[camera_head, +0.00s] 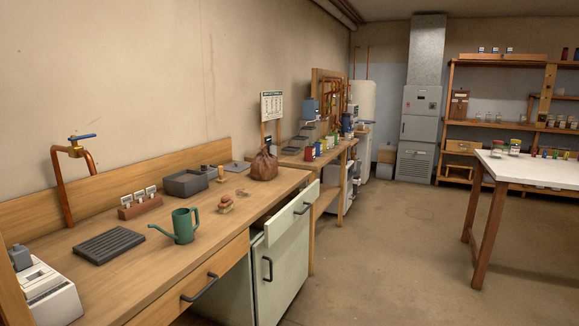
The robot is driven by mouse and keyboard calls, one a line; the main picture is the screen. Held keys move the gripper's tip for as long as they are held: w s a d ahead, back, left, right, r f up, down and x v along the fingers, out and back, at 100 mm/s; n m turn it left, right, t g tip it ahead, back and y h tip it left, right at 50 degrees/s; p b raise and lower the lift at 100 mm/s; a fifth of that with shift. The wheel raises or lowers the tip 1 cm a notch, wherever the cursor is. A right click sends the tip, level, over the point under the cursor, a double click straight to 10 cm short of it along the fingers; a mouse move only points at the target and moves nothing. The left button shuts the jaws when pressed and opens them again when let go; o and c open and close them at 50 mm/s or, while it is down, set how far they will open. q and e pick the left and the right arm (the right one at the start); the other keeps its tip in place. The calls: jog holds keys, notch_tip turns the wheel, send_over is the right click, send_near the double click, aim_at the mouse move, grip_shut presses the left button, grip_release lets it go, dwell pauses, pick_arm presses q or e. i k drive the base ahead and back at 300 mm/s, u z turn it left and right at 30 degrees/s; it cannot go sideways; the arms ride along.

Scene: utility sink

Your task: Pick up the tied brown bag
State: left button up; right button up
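The tied brown bag (264,164) stands upright at the far end of the wooden counter (137,258). Its gathered neck points up, with a small tie at the top. It sits near the counter's right end, above the open pale drawer. Neither of my grippers shows in the head view, and nothing is holding the bag.
A green watering can (184,226), a black ribbed mat (109,245), a grey tray (185,183) and a small brown item (226,204) stand on the counter. A pale drawer (291,215) juts out at its front. A white-topped table (530,168) stands right; the floor (400,260) between is clear.

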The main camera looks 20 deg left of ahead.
aim_at(264, 165)
jog(key=i, duration=3.35)
jog(key=u, duration=2.8)
